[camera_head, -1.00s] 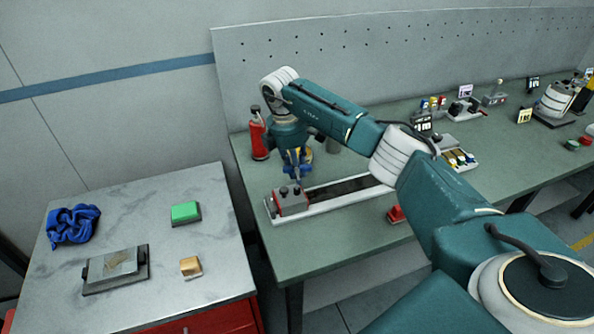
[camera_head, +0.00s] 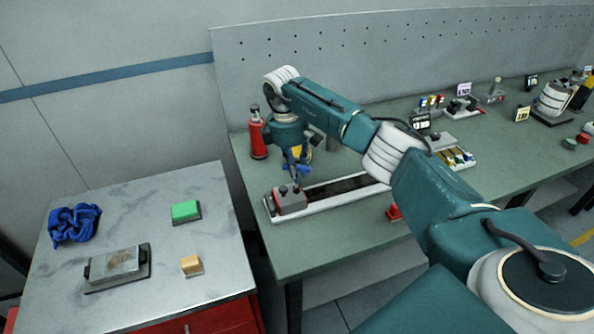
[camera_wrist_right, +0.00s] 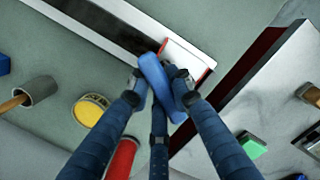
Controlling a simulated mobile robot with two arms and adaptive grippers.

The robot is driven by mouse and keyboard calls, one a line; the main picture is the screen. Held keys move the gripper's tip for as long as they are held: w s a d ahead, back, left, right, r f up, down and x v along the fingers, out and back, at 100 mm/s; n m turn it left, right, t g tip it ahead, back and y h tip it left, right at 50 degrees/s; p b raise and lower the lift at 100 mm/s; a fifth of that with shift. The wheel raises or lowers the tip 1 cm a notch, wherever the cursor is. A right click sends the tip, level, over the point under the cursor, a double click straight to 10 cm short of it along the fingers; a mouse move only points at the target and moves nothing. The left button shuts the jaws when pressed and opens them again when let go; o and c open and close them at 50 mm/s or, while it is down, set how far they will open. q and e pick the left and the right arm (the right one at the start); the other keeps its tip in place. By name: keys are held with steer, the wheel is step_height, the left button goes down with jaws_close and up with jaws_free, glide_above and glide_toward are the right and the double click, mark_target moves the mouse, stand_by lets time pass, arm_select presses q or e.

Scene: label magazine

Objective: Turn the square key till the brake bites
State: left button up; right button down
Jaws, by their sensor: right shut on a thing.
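The square key shows as a blue bar (camera_wrist_right: 155,78) in the right wrist view, gripped between the fingers of my right gripper (camera_wrist_right: 160,88). In the head view my right gripper (camera_head: 295,170) points down over the left end of a long white-framed magazine (camera_head: 335,201). A grey and red block (camera_head: 290,203) with dark knobs sits at that end, just below the gripper. The key's lower end and its seat are hidden by the fingers, so I cannot tell how deep it sits. My left gripper is not in view.
A red bottle (camera_head: 258,135) stands close behind the gripper, near a yellow round tin (camera_wrist_right: 90,109) and a grey cup (camera_wrist_right: 38,90). A red item (camera_head: 394,212) lies on the front edge. The left cart (camera_head: 215,255) holds a blue cloth (camera_head: 74,223) and small blocks.

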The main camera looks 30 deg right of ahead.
steer(key=c, duration=1.5)
jaws_free()
steer(key=shift+f, duration=0.3)
steer(key=shift+w, duration=0.15)
steer(key=shift+r, duration=0.1)
